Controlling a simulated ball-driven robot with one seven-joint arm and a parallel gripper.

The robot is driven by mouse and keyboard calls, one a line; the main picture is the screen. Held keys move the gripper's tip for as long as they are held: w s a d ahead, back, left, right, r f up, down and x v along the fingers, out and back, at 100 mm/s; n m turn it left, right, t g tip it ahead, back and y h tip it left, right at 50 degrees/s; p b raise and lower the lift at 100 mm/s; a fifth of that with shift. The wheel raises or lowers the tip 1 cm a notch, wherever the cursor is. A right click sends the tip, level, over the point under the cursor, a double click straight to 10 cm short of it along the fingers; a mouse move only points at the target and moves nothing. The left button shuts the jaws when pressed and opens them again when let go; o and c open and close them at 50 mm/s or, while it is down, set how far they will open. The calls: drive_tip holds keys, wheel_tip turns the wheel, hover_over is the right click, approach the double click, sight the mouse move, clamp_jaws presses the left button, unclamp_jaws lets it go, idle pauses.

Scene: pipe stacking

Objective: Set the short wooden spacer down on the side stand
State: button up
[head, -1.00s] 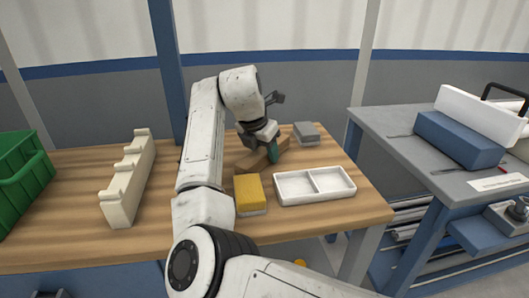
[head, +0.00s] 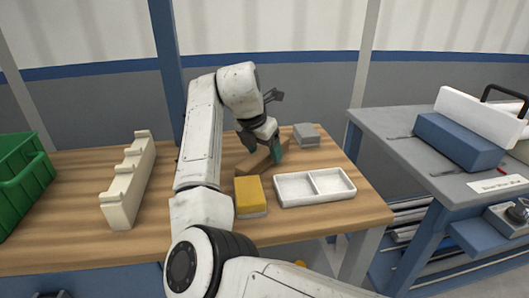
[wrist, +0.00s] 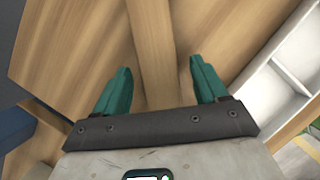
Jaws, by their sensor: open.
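A short wooden spacer (head: 256,161) lies on the wooden workbench, partly hidden by my gripper in the head view. In the wrist view the wooden bar (wrist: 152,45) runs between the two teal fingers, with gaps on both sides. My gripper (head: 271,153) is open over the bar, also seen in the wrist view (wrist: 160,66). Its height above the bar is hard to tell. The grey-topped side stand (head: 400,145) is at the right, apart from the workbench.
A yellow block (head: 250,196) and a white two-part tray (head: 315,201) are in front of the gripper. A grey block (head: 306,135) is behind it. A cream notched rack (head: 128,180) and a green bin (head: 22,172) are left.

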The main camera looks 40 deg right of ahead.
drive_tip(key=p+v, duration=0.2)
drive_tip(key=v, duration=0.8)
drive_tip(key=shift+a+r, duration=0.2)
drive_tip(key=shift+r, duration=0.15)
